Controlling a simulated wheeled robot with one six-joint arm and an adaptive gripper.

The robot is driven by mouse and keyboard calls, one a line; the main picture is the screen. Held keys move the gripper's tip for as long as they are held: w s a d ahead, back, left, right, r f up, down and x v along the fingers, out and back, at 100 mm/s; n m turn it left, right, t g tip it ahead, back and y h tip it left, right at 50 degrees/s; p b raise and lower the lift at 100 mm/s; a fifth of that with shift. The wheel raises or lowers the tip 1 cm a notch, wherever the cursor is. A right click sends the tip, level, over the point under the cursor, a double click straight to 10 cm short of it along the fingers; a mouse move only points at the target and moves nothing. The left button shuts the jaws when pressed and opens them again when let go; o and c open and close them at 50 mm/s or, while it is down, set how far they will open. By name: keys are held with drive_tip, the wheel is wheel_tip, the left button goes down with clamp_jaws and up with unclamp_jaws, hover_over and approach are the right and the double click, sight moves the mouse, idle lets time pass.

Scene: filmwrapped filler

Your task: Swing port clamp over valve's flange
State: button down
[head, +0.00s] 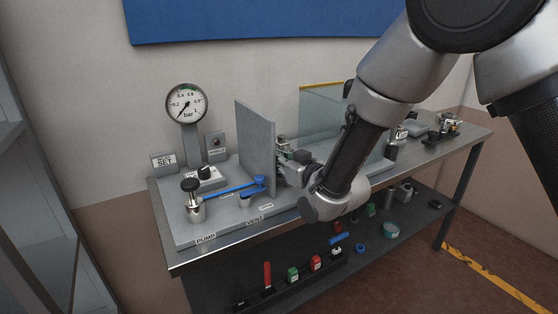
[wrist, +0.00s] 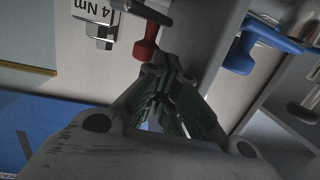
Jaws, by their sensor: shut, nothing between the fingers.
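My gripper (head: 299,157) is beside the right face of an upright grey panel, above the bench-top fixture. In the wrist view its green-and-dark fingers (wrist: 157,72) are together with nothing between them. Their tips appear close to a red-handled part (wrist: 147,42); I cannot tell whether they touch it. A metal fitting (wrist: 98,28) is near a "4 Nm" label. A blue handle (wrist: 242,50) shows to the right of the fingers. I cannot clearly make out the port clamp or the valve's flange; the panel and my arm hide part of that area in the head view.
The grey panel (head: 255,150) stands upright left of my gripper. A pressure gauge (head: 187,103), a black-knobbed pump (head: 194,200) and a blue lever (head: 230,191) are left of it. A clear screen (head: 322,103) stands behind. A lower shelf (head: 290,288) holds several small items.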

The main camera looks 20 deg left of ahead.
idle(0.4)
drive_tip(key=v, duration=1.2)
drive_tip(key=shift+w, duration=0.1)
drive_tip(key=w+d+r+m+h, duration=0.2)
drive_tip(key=w+d+h, duration=0.15)
drive_tip(key=d, duration=0.45)
drive_tip(key=w+d+r+m+h, duration=0.1)
drive_tip(key=w+d+r+h, duration=0.2)
drive_tip(key=d, duration=0.5)
drive_tip(key=d+r+m+h, duration=0.2)
drive_tip(key=d+m+h, duration=0.1)
drive_tip(key=d, duration=1.1)
drive_tip(key=s+d+r+m+g+h, duration=0.3)
drive_tip(key=s+d+m+g+h, duration=0.1)
drive_tip(key=s+d, duration=1.6)
drive_tip(key=s+m+g, duration=0.1)
drive_tip(key=s, duration=0.1)
drive_tip(key=shift+s, duration=0.4)
